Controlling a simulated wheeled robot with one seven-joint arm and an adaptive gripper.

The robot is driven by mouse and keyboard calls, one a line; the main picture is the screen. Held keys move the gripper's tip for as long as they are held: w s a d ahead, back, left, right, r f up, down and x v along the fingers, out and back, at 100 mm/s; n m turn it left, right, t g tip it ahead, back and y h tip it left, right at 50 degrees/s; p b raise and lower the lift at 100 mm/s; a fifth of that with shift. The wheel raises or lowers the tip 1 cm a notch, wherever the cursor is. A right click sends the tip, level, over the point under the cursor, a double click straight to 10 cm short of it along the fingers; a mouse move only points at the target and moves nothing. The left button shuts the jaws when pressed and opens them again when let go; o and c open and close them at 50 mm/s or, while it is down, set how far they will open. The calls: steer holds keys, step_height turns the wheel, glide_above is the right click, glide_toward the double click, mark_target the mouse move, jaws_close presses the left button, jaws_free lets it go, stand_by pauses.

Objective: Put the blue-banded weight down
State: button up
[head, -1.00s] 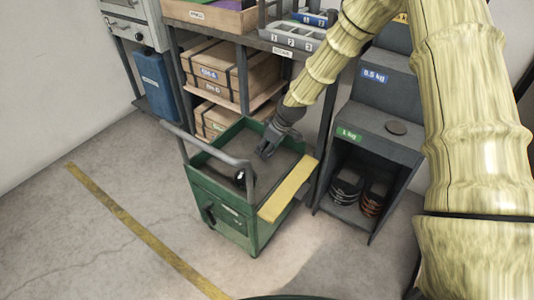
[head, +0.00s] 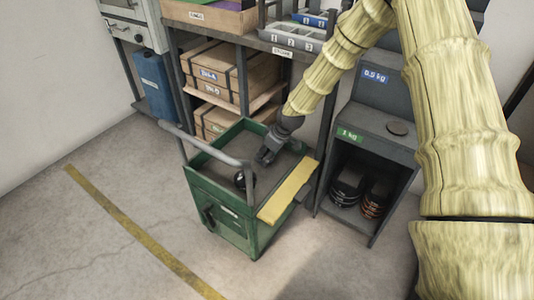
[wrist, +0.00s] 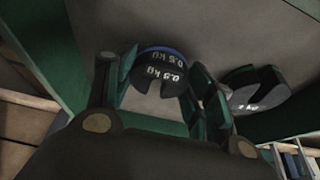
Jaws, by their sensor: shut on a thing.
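The blue-banded weight (wrist: 160,70) is a dark slotted disc marked 0.5 kg, with a blue edge at its far side in the wrist view. My gripper (wrist: 160,88) is shut on it, one finger on each side. In the head view my gripper (head: 266,157) is inside the green cart (head: 228,203), low over its grey floor, and hides the weight. I cannot tell whether the weight touches the floor.
The cart has a grey handle (head: 205,145) and a yellow ledge (head: 287,192). A shelf with wooden crates (head: 235,75) stands behind. Part of the cart floor is clear.

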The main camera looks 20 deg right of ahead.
steer(key=shift+f, duration=0.3)
steer(key=o, duration=1.4)
steer(key=shift+r, duration=0.55)
steer(key=p+v, duration=0.3)
steer(key=v, duration=0.9)
